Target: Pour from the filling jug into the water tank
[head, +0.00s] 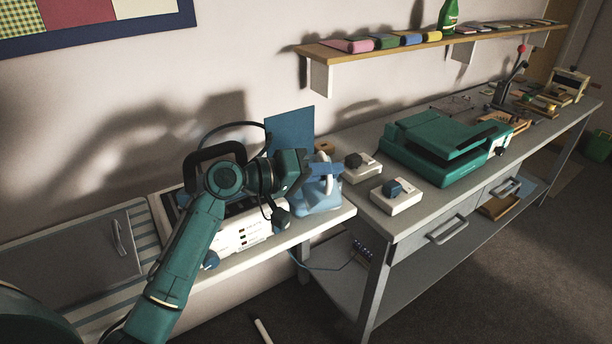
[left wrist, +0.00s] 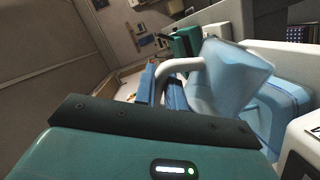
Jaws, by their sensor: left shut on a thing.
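The filling jug (left wrist: 232,78) is pale translucent blue with a white handle, and it shows tilted in the left wrist view. My left gripper (head: 297,185) is shut on its handle (left wrist: 182,66). In the head view, the white handle (head: 327,172) shows just right of the gripper, which hides part of the jug. A bluer, rounded body, seemingly the water tank (left wrist: 287,108), is behind and beside the jug in the left wrist view. In the head view, blue plastic (head: 319,200) shows below the handle; jug and tank overlap there. I cannot see any water stream. My right gripper is out of view.
A white appliance (head: 246,236) with blue knobs stands beside the jug, partly behind my arm. A dark blue panel (head: 290,130) stands upright behind. A shelf (head: 430,42) hangs above.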

